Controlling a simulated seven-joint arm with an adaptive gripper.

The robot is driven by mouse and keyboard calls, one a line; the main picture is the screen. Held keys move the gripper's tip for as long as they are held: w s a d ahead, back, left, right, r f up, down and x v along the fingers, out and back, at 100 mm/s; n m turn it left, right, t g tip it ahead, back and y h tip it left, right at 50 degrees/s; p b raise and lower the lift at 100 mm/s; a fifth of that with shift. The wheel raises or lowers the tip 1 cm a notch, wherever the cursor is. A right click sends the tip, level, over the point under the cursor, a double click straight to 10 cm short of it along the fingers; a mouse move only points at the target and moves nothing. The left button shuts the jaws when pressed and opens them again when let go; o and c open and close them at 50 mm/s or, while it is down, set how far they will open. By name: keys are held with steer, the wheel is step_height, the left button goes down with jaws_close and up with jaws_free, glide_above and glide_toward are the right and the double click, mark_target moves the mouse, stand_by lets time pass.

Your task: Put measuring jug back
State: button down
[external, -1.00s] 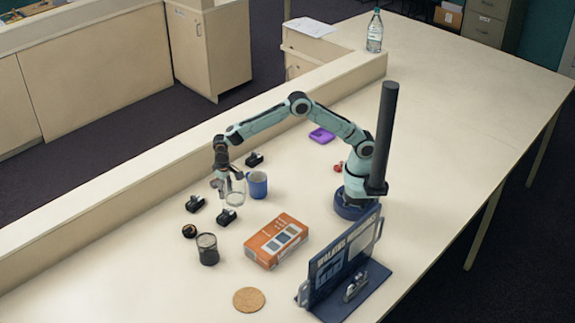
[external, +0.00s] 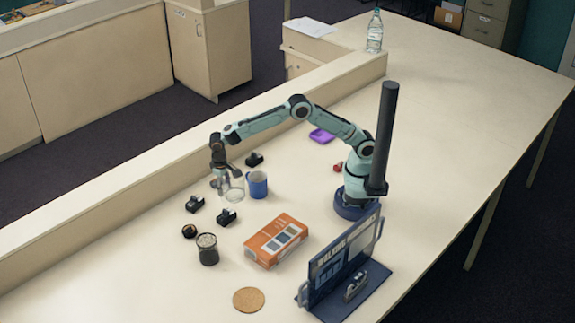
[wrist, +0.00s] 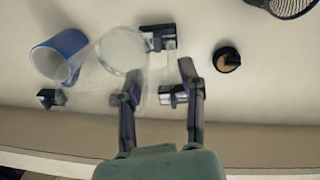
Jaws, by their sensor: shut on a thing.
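The measuring jug (external: 232,190) is clear and see-through. My gripper (external: 220,177) is shut on it and holds it beside the blue mug; the external view does not clearly show its height above the table. In the wrist view the jug (wrist: 121,50) shows as a faint round rim and body at the left finger of my gripper (wrist: 158,80). The part between the fingers is too transparent to make out. A round cork coaster (external: 248,300) lies bare near the front of the table.
Near the jug are the blue mug (external: 257,185), small black stands (external: 226,217), a round dark object (external: 189,231) and a dark mesh cup (external: 208,256). A raised ledge (external: 110,207) runs behind.

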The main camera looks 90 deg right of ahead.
step_height(320, 180, up, 8)
steer(key=shift+r, duration=0.2)
steer(key=shift+d+r, duration=0.15)
steer(key=shift+r, duration=0.2)
steer(key=s+d+r+m, duration=0.1)
steer(key=s+d+m, duration=0.45)
steer(key=d, duration=0.55)
steer(key=s+d+r+m, duration=0.1)
steer(key=s+d+m, duration=0.5)
steer(key=d, duration=0.6)
steer(key=s+d+f+m+y, duration=0.15)
steer(key=s+m, duration=0.35)
steer(key=s, duration=0.6)
steer(key=s+d+f+m, duration=0.1)
steer(key=s+d+m, duration=0.3)
steer(key=s, duration=0.7)
steer(key=shift+m, duration=0.35)
steer(key=shift+w+d+f, duration=1.6)
steer(key=shift+d+f, duration=0.05)
steer(key=shift+f, duration=1.3)
steer(key=shift+w+d+f, duration=1.55)
steer(key=shift+d+f, duration=0.05)
steer(key=shift+f, duration=1.4)
steer(key=shift+w+d+f, duration=1.6)
steer(key=shift+d+f, duration=0.05)
steer(key=shift+f, duration=1.3)
